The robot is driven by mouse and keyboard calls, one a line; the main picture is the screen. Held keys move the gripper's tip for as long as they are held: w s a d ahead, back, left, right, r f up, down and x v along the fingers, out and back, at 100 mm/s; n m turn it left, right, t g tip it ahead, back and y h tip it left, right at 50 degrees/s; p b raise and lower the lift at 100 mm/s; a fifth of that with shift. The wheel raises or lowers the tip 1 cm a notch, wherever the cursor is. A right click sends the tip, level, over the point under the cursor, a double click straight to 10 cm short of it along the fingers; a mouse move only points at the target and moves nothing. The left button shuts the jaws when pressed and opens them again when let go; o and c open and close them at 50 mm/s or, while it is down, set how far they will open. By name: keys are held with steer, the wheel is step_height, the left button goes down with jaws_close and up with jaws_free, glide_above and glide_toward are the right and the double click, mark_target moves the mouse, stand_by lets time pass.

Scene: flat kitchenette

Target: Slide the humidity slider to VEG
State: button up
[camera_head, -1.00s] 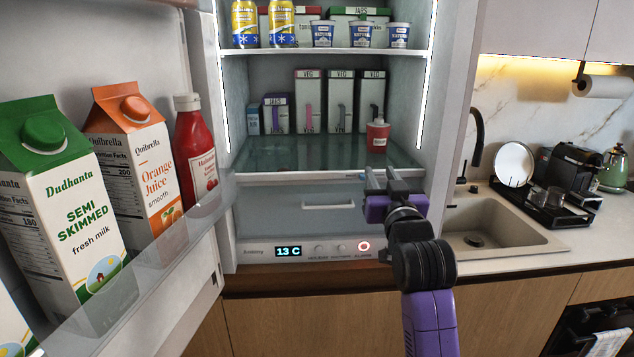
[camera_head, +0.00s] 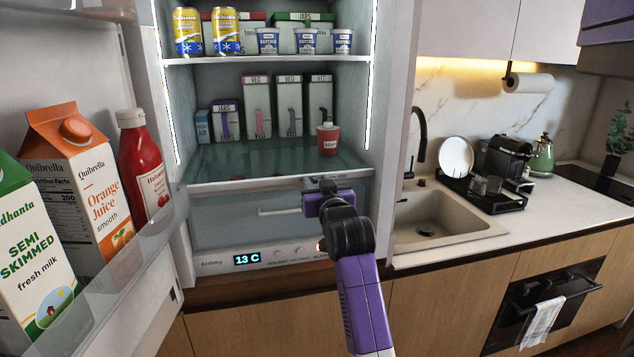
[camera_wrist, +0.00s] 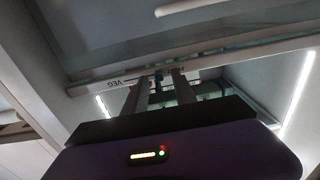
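The humidity slider strip is the light front edge of the shelf above the drawer, with the word VEG (camera_wrist: 110,83) printed on it in the wrist view. In the head view this strip (camera_head: 230,186) runs across the fridge, and VEG is at its right end. My gripper (camera_head: 324,184) is in front of the strip's right part. In the wrist view the two fingers of my gripper (camera_wrist: 160,75) stand apart at the strip, just beside VEG. A small dark bluish piece, possibly the slider knob (camera_wrist: 158,75), shows between the fingertips. Whether they touch it cannot be told.
Below is a drawer with a bar handle (camera_head: 280,211) and a panel reading 13 C (camera_head: 247,259). A red cup (camera_head: 328,140) stands on the glass shelf above. The open fridge door with cartons (camera_head: 75,175) is at left; a sink (camera_head: 440,215) is at right.

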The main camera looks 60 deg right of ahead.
jaws_close()
stand_by(1.4)
